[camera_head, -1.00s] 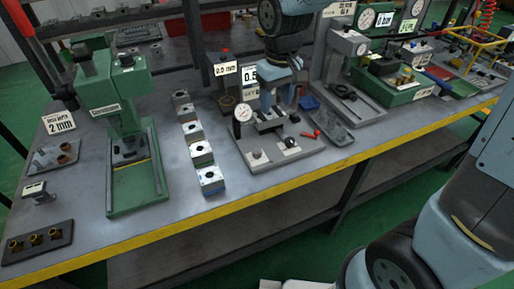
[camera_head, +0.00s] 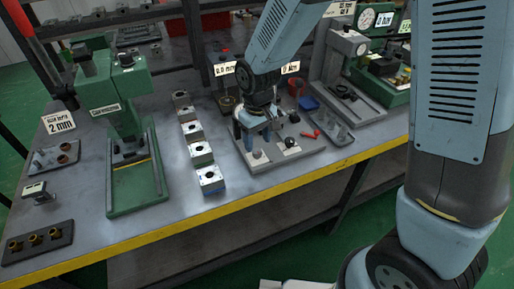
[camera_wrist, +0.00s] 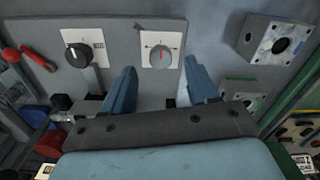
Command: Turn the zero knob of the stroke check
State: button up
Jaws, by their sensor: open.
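The stroke check is a grey-plated fixture (camera_head: 312,147) in the middle of the bench. Its front carries two knobs on white plates. In the wrist view a grey knob with a red pointer (camera_wrist: 161,56) sits at the middle top, and a black knob with a white pointer (camera_wrist: 77,55) is left of it. Their plate lettering is too small to read, so I cannot tell which is marked zero. My gripper (camera_head: 254,132) is over the fixture. In the wrist view its blue fingers (camera_wrist: 161,66) are apart, one on each side of the grey knob's plate, with nothing between them. My gripper hides the fixture's dial.
Valve blocks (camera_head: 202,155) stand in a row left of the fixture; one also shows in the wrist view (camera_wrist: 276,42). A red-handled tool (camera_head: 310,134) lies right of the knobs. A green press (camera_head: 136,185) stands farther left. The yellow bench edge (camera_head: 190,216) is in front.

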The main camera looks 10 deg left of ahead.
aim_at(257, 151)
jog(key=shift+f, duration=2)
jog(key=shift+c, duration=0.3)
jog(key=c, duration=1)
jog(key=shift+m, duration=0.4)
jog(key=m, duration=0.4)
jog(key=shift+a, duration=0.1)
jog(key=shift+m, duration=2.4)
